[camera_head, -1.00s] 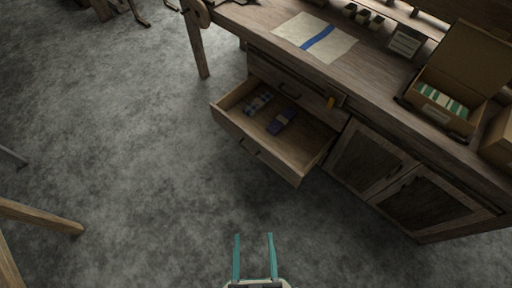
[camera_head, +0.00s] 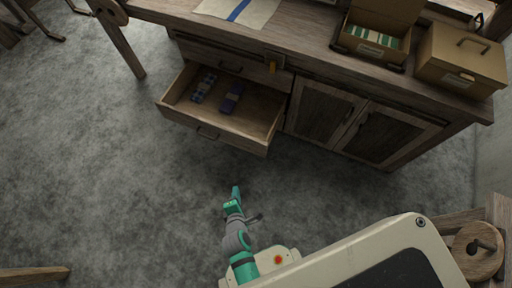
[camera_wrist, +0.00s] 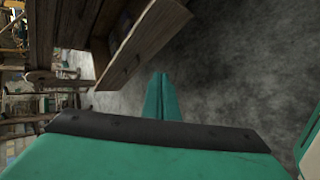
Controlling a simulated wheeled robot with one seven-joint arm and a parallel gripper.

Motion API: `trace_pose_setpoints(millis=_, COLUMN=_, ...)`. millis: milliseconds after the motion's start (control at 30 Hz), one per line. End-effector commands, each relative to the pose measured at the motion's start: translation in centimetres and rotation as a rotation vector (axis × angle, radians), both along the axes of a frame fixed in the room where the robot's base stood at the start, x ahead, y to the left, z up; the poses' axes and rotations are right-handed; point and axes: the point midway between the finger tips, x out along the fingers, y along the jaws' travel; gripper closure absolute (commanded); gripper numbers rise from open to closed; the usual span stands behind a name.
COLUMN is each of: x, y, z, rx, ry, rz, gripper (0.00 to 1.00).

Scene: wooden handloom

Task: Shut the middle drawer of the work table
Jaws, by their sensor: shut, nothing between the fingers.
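The middle drawer (camera_head: 213,133) of the wooden work table (camera_head: 300,57) is pulled well out. Two small folded items, one blue checked (camera_head: 204,87) and one dark purple (camera_head: 230,97), lie inside it. My gripper (camera_head: 236,190) is over the floor in front of the drawer, apart from it. In the wrist view my green gripper fingers (camera_wrist: 159,82) are together with nothing between them. The drawer's front (camera_wrist: 140,45) shows beyond them, tilted in the picture.
A closed drawer (camera_head: 225,62) sits above the open one, with a small orange tag at its right. Cabinet doors (camera_head: 325,112) are shut to the right. A lidded box (camera_head: 462,68) and an open box (camera_head: 372,42) stand on the tabletop. The floor (camera_head: 110,190) before the drawer is clear.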

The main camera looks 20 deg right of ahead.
Motion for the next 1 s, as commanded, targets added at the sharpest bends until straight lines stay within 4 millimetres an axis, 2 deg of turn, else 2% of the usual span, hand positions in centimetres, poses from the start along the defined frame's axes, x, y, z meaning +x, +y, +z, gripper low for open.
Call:
trace_pose_setpoints(millis=33, x=1.7, y=-0.7, z=-0.8, rx=-0.089, ry=0.039, rz=0.039, gripper=1.0)
trace_pose_setpoints(millis=200, x=6.1, y=-3.6, z=-3.0, rx=-0.416, ry=0.224, rz=0.188, gripper=1.0)
trace_pose_setpoints(millis=400, x=10.0, y=-6.8, z=-3.6, rx=-0.696, ry=0.42, rz=0.322, gripper=1.0)
trace_pose_setpoints(millis=500, x=11.1, y=-7.8, z=-3.5, rx=-0.773, ry=0.482, rz=0.36, gripper=1.0)
trace_pose_setpoints(millis=700, x=11.8, y=-8.7, z=-3.7, rx=-0.819, ry=0.524, rz=0.384, gripper=1.0)
trace_pose_setpoints(millis=1000, x=14.2, y=-11.1, z=-6.8, rx=-0.816, ry=0.522, rz=0.382, gripper=1.0)
